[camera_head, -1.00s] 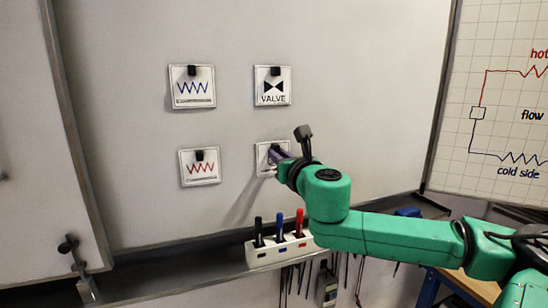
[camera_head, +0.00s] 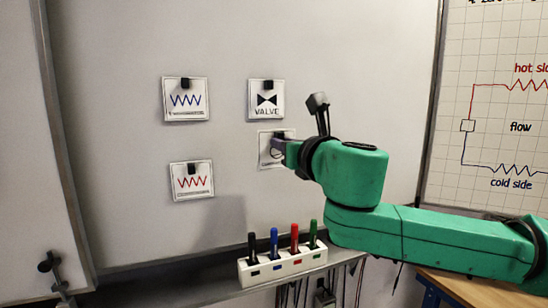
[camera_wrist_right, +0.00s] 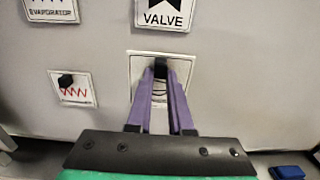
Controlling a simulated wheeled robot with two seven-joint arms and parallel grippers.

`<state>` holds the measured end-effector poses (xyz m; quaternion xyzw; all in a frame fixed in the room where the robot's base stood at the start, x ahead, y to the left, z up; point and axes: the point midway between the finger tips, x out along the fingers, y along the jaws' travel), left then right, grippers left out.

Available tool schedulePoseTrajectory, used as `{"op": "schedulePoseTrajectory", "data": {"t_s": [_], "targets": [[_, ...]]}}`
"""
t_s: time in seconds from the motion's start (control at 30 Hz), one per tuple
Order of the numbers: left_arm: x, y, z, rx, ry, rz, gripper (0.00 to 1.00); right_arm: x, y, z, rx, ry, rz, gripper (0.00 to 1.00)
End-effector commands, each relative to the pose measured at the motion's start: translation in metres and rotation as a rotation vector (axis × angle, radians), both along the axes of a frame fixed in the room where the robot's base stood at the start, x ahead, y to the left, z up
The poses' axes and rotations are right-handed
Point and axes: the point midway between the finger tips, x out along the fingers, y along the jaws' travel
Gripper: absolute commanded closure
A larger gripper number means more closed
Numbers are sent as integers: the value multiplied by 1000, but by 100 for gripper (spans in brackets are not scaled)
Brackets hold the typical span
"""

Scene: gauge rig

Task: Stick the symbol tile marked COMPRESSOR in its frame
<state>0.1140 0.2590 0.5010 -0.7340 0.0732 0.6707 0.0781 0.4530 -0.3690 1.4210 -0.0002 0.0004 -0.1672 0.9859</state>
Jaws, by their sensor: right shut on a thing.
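My right gripper (camera_head: 281,144) is shut on the black knob of a pale square tile (camera_head: 266,158) at the whiteboard, below the VALVE tile (camera_head: 267,99). In the right wrist view the purple fingers (camera_wrist_right: 160,72) close on the knob and cover most of the tile (camera_wrist_right: 137,68). A thin outline shows around it, and a curved dark line shows between the fingers. Its label is not readable. The tile looks flat to the board and roughly square in the outline; I cannot tell whether it touches. My left gripper is not in view.
Blue-zigzag (camera_head: 186,99) and red-zigzag (camera_head: 192,180) tiles are on the board to the left. A marker holder (camera_head: 283,265) with several markers stands on the ledge below. A circuit chart (camera_head: 505,120) hangs at right. A blue block (camera_wrist_right: 287,172) lies low right in the wrist view.

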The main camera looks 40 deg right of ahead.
Motion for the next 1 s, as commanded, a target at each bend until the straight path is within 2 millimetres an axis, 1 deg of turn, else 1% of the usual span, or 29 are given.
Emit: {"op": "schedulePoseTrajectory", "data": {"t_s": [0.03,0.07,0.1,0.23,0.3,0.4,0.5,0.6,1.0], "targets": [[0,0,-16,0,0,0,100,-21,6,-5,-10,-10,-5,100],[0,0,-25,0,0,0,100,-31,9,-9,-9,-10,-7,100],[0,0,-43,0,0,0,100,-42,13,-13,-9,-11,-8,100],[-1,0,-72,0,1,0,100,-78,27,-12,-9,-10,-5,100],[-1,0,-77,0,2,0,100,-97,33,-6,-5,-11,-3,100],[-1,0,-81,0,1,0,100,-115,40,-3,-3,-8,-2,100],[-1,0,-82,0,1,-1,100,-126,44,-1,0,-4,-1,100],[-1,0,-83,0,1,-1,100,-134,47,0,-1,-3,0,100],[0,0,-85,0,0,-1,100,-157,55,0,2,-2,1,100]]}}
